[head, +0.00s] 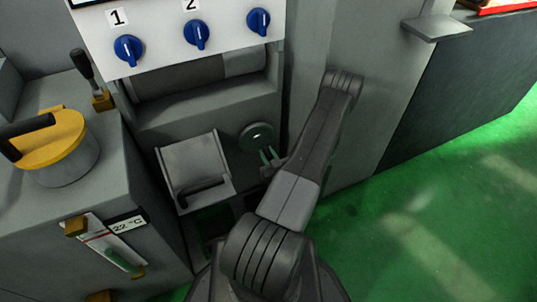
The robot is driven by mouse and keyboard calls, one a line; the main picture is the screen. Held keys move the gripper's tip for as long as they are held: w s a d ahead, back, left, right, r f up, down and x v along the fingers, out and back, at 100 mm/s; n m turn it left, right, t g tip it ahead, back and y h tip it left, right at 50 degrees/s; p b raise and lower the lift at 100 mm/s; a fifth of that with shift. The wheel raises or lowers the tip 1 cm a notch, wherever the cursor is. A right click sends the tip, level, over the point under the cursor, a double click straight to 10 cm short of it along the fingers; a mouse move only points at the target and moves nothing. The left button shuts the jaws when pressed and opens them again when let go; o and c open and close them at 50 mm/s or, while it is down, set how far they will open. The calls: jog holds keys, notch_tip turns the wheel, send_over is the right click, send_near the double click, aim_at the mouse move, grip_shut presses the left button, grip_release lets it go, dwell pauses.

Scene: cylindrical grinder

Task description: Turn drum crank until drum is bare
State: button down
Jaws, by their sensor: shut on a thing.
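The drum crank (258,136) is a dark green-grey disc with a pale centre, on the front of the grey machine, low and right of the drum. The drum (180,79) lies sideways in a recess under the white knob panel. Most of its visible face is dark grey, with a lighter grey part (245,63) at the right end. My gripper (269,156) is at the lower edge of the crank disc, shut on the crank's handle. The handle is small here and mostly hidden by the fingers.
A white panel (170,30) with blue knobs is above the drum. A grey flap box (195,165) with a dark handle is left of the crank. A yellow-lidded pot (60,140) and a lever (88,75) stand at left. Green floor (450,200) is open at right.

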jog(key=c, duration=1.2)
grip_release()
jog(key=shift+c, duration=0.2)
jog(key=p+v, duration=0.2)
jog(key=v, duration=1.1)
jog(key=shift+s, duration=0.4)
jog(key=shift+d+f, duration=0.1)
jog(key=shift+d, duration=0.05)
